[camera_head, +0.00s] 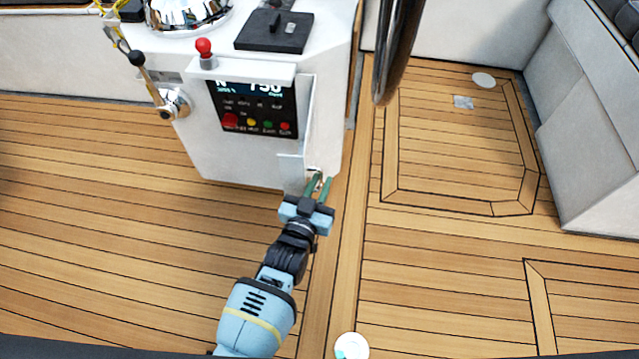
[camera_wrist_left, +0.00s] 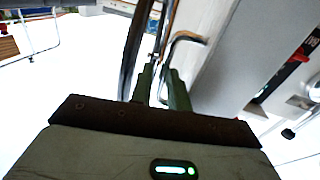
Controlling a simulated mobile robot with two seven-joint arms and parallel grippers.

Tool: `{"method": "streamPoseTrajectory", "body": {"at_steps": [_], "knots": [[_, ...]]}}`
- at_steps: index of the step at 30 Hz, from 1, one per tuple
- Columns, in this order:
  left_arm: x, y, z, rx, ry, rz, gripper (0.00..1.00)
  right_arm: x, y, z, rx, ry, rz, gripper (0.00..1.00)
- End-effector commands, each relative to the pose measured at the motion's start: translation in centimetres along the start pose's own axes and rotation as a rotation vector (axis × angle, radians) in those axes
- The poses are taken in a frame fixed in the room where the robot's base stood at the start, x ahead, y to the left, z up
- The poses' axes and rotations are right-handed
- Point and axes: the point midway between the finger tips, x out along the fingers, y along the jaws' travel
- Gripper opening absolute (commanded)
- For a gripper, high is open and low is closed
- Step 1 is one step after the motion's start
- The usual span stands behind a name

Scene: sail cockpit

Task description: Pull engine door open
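A white console (camera_head: 240,155) stands at the upper middle of the head view. My left gripper (camera_head: 321,180) is at its lower right corner, low over the deck. A bent metal handle (camera_wrist_left: 187,37) on a pale panel (camera_wrist_left: 228,45) shows in the left wrist view. My left gripper (camera_wrist_left: 161,78) also shows there, its two green fingers a little apart. The lower end of the handle runs down between or just behind the fingers. I cannot tell whether they touch it. Which panel is the engine door is not clear. My right gripper is out of view.
A dark wheel rim (camera_head: 396,55) hangs right of the console. A lever (camera_head: 152,85) sticks out on the console's left. A framed deck hatch (camera_head: 455,205) and a pale bench (camera_head: 590,130) are on the right. The teak deck (camera_head: 110,230) at left is clear.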

Motion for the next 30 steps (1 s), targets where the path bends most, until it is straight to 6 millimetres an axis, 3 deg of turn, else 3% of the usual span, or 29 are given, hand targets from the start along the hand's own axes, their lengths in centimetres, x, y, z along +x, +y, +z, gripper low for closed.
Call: {"method": "streamPoseTrajectory", "body": {"at_steps": [5,18,30], "knots": [[-0.9,-0.1,0.0,0.0,-0.001,-0.001,0.17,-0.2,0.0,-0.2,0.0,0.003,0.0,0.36],[-7.0,0.0,-0.1,0.0,0.0,0.0,0.17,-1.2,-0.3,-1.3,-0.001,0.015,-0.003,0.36],[-7.8,0.1,0.0,0.0,0.0,0.001,0.17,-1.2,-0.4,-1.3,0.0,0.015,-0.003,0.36]]}}
